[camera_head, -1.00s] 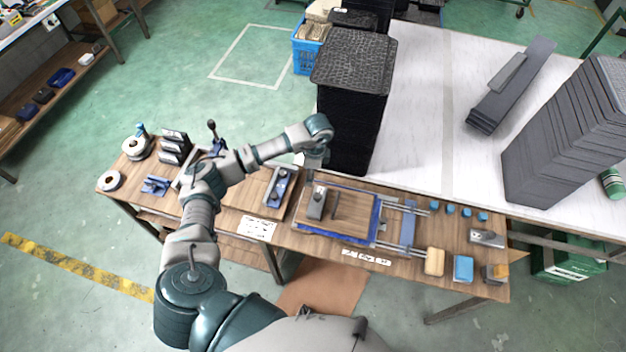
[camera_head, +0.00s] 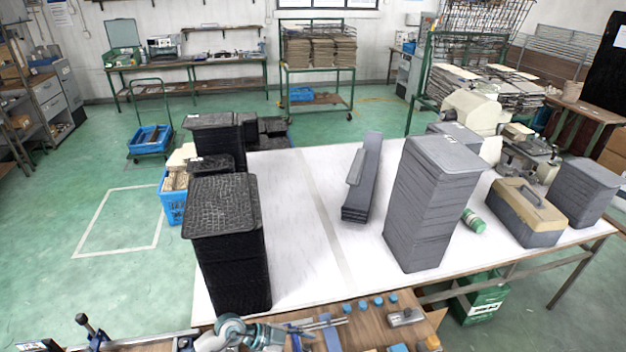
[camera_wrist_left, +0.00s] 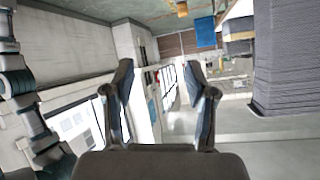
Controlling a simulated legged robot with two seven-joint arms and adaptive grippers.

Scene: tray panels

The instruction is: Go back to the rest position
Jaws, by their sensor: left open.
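My left gripper (camera_wrist_left: 160,88) is open in the left wrist view, its two dark fingers apart with nothing between them. Part of my left arm (camera_head: 235,335) shows at the bottom edge of the head view, low over the wooden bench and in front of the black stack. My right gripper is in neither view. A tall stack of black tray panels (camera_head: 228,250) stands at the near left of the white table (camera_head: 300,230). A tall stack of grey panels (camera_head: 430,205) stands right of the table's middle. A grey stack (camera_wrist_left: 285,60) also fills the right of the left wrist view.
The wooden bench (camera_head: 372,325) with small blue parts lies along the table's near edge, mostly cut off. A lower pile of long grey panels (camera_head: 362,180), a green-and-white roll (camera_head: 474,221) and a toolbox (camera_head: 526,212) are on the table. The table's middle is bare.

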